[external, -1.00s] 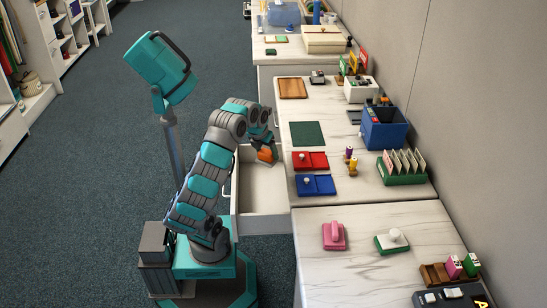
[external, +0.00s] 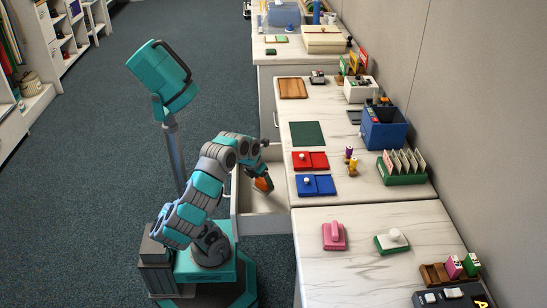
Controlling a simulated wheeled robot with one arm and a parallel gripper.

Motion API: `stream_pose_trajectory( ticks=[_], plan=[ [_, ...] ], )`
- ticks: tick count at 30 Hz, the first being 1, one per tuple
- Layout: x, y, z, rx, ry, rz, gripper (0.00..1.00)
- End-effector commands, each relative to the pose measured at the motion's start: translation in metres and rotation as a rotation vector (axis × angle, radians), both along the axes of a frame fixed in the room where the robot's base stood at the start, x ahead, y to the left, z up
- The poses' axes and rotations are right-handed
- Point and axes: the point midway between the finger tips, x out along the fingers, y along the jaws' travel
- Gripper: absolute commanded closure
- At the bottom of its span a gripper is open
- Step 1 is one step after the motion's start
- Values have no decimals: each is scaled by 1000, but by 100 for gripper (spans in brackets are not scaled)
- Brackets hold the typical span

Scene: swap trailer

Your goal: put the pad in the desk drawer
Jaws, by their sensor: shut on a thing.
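The desk drawer (external: 247,200) is pulled out from the desk and stands open, with a pale, empty-looking floor where it shows. My gripper (external: 262,180) is over the drawer, at its far right part near the desk edge, pointing down. It is shut on a small orange thing (external: 263,184), which looks like the pad. The pad looks tilted and low in the drawer opening. I cannot tell whether it touches the drawer floor. My arm hides the drawer's far left part.
The desk top beside the drawer holds a red tray (external: 310,161), a blue tray (external: 315,185), a green mat (external: 307,134) and a blue bin (external: 384,132). A pink stamp-like block (external: 334,237) is on the nearer desk. Open carpet lies left of my base.

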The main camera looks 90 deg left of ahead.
Motion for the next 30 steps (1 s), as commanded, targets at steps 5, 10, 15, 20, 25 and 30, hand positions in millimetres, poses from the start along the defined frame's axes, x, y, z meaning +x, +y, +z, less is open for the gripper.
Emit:
stream_pose_trajectory(
  ticks=[5, 10, 15, 20, 25, 30],
  plan=[
    [0, -1, -29, -1, 1, -2, 100],
    [0, 0, -36, -2, 0, 1, 100],
    [0, 0, -34, -1, 0, 1, 100],
    [0, 0, -38, -1, 1, 2, 100],
    [0, 0, -38, -1, 1, 2, 12],
    [0, 0, -38, -1, 0, 2, 0]
  ],
)
